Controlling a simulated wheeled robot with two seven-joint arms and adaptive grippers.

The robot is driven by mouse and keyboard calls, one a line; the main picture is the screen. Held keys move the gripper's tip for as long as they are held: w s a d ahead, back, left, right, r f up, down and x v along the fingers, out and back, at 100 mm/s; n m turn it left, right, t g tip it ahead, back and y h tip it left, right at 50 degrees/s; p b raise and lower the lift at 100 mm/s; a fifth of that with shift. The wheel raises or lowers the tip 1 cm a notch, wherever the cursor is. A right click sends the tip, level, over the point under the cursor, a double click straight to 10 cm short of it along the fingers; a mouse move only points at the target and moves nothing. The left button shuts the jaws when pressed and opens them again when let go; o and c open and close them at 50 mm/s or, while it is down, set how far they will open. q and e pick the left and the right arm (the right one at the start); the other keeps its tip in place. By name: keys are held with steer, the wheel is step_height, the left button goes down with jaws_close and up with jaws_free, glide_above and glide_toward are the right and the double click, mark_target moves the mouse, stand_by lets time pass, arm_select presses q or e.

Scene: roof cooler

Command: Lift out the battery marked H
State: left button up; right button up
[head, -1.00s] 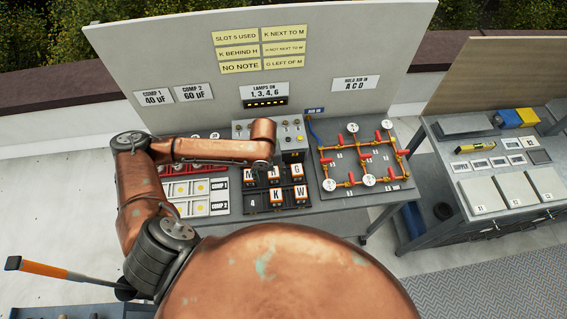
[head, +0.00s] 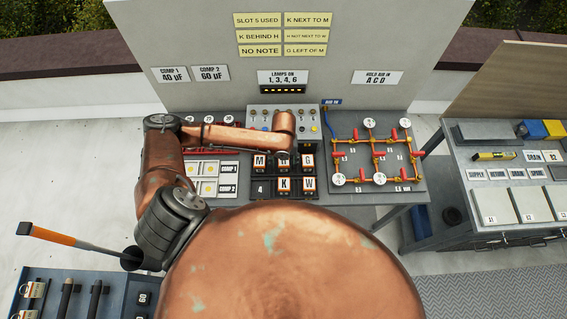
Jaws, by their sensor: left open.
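A dark battery tray (head: 254,200) stands on the bench with several orange-and-white lettered batteries. The back row has M (head: 259,164) at left, a middle battery (head: 283,168) and G (head: 308,164) at right. The middle one's mark is partly covered and hard to read; it may be H. In front are K (head: 283,184) and W (head: 308,184); the front left slot, marked 4, holds no battery. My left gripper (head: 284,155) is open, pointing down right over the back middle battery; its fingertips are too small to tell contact. My right gripper is out of view.
A grey lamp panel (head: 260,118) stands close behind the tray. A pipe board with gauges and red valves (head: 375,150) is at its right, white capacitor blocks (head: 208,187) at its left. Yellow notes (head: 260,35) hang on the back board. A second bench (head: 480,205) stands right.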

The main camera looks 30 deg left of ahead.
arm_select(q)
steer(key=c, duration=1.4)
jaws_close()
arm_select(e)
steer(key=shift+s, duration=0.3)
arm_select(q)
steer(key=shift+r, duration=0.1)
